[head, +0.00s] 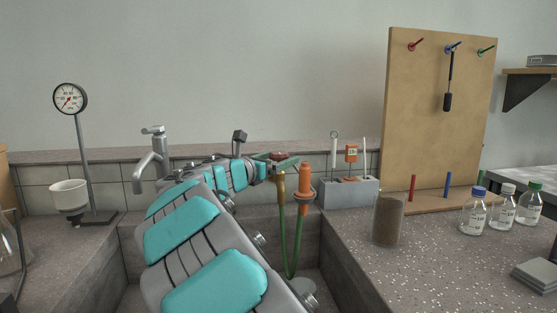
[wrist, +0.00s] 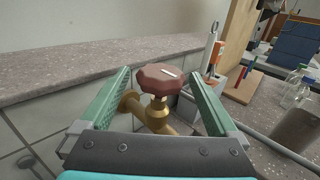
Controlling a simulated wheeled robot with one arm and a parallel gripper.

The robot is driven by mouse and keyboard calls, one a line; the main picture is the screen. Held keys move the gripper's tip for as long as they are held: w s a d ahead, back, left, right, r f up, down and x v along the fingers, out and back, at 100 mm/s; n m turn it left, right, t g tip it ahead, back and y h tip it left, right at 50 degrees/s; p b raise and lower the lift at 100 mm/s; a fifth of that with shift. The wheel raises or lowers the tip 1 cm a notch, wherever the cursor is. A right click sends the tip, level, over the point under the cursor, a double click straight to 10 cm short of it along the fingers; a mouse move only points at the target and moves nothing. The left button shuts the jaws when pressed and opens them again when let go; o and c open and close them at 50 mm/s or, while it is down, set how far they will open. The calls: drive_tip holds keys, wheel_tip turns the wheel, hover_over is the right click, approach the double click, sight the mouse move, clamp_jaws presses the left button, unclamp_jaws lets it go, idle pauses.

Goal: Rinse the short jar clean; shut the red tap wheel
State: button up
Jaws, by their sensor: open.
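The red tap wheel (wrist: 160,78) sits on a brass tap (wrist: 157,115) and has a white mark on top. In the head view the wheel (head: 279,155) shows small, at the end of my arm. My gripper (wrist: 160,84) is open, with one green finger on each side of the wheel; I cannot tell whether either touches it. It also shows in the head view (head: 277,164). A clear jar (head: 388,219), brown inside, stands upright on the right counter beside the sink. It shows in part at the wrist view's right (wrist: 296,128).
A green hose (head: 283,225) hangs into the sink beside an orange fitting (head: 304,187). A grey block (head: 350,194) holds tools behind. A pegboard (head: 438,120), several bottles (head: 473,212) and a grey tap (head: 153,160) stand around. The front right counter is mostly free.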

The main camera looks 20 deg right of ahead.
drive_tip(key=v, duration=0.7)
drive_tip(key=shift+a, duration=0.2)
drive_tip(key=shift+s+f, duration=0.1)
